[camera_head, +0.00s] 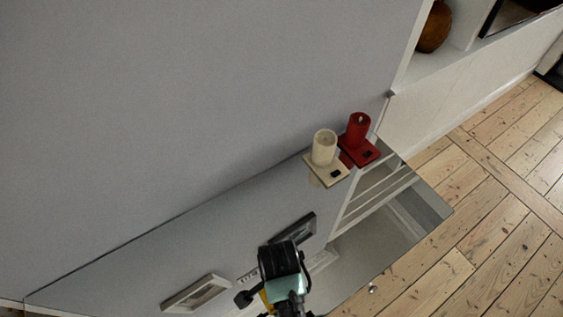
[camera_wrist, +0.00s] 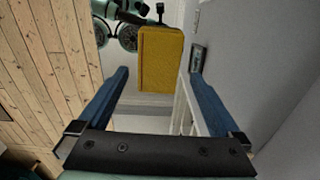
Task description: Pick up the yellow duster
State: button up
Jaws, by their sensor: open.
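The yellow duster (camera_wrist: 160,58) shows in the wrist view as an upright yellow block, ahead of and between the fingertips of my gripper (camera_wrist: 160,76). The blue fingers are open, with gaps on both sides of the duster. I cannot tell how far beyond the fingertips it lies. In the head view, only a small yellow patch (camera_head: 267,300) shows beside my wrist (camera_head: 283,268), which hides the rest. The duster appears to be on the glossy, mirror-like tabletop (camera_head: 375,250).
Dark (camera_head: 292,229) and light (camera_head: 196,293) picture frames are near my wrist. The grey wall (camera_head: 180,110) borders the table; floorboards (camera_head: 500,220) lie clear at right.

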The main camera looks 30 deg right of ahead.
jog(key=shift+d+f+p, duration=0.2)
jog(key=shift+f+p, duration=0.1)
jog(key=shift+f, duration=2.4)
jog(key=shift+s, duration=0.1)
jog(key=c, duration=1.2)
jog(key=shift+o, duration=0.2)
jog(key=shift+r, duration=0.15)
notch_tip(320, 180, up, 10)
